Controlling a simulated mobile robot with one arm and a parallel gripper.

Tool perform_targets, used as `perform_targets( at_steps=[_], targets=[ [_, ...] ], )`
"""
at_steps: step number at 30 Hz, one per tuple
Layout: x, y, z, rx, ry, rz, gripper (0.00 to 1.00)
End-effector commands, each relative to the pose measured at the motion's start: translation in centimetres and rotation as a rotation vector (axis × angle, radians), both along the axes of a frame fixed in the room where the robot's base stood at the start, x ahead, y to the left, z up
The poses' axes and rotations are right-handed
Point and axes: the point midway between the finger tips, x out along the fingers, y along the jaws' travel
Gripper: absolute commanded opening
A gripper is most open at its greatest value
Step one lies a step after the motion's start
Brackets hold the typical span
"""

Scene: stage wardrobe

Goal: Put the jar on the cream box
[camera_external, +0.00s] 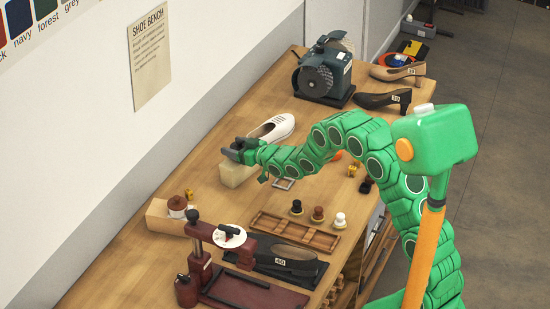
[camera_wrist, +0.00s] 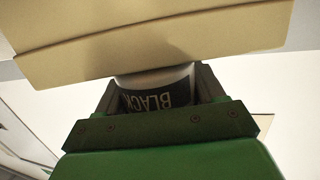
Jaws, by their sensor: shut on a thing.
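The cream box (camera_external: 236,174) stands on the wooden bench, directly below my gripper (camera_external: 236,152). In the wrist view the cream box (camera_wrist: 150,40) fills the top of the picture. My gripper (camera_wrist: 160,98) is shut on the jar (camera_wrist: 158,92), which has a dark label reading BLACK, upside down in this view. The jar is right against the edge of the box in the picture; I cannot tell whether it touches. In the external view the jar is hidden by my gripper.
A white shoe (camera_external: 275,130) lies just behind the box. A bench grinder (camera_external: 325,75) stands farther back. A wooden block (camera_external: 160,217) with a brown-topped pot (camera_external: 177,206), a wooden tray (camera_external: 290,233) and a dark red press (camera_external: 205,265) are nearer. Bench left of the box is clear.

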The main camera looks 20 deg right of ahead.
Motion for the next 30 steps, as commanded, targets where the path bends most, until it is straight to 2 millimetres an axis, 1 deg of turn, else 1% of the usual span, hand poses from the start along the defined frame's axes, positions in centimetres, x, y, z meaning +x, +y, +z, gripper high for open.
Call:
perform_targets(
  at_steps=[11,12,16,17,27,30],
  targets=[
    [0.02,-0.01,-0.21,0.0,-0.001,0.0,0.23],
    [0.01,-0.01,-0.24,0.0,-0.001,0.0,0.71],
    [0.01,-0.01,-0.23,0.0,-0.001,0.0,0.91],
    [0.0,-0.01,-0.22,0.0,-0.001,0.0,0.94],
    [0.0,0.0,0.01,0.0,-0.001,0.0,0.94],
    [-0.47,-0.35,0.1,-0.001,0.0,0.0,0.94]
  ],
)
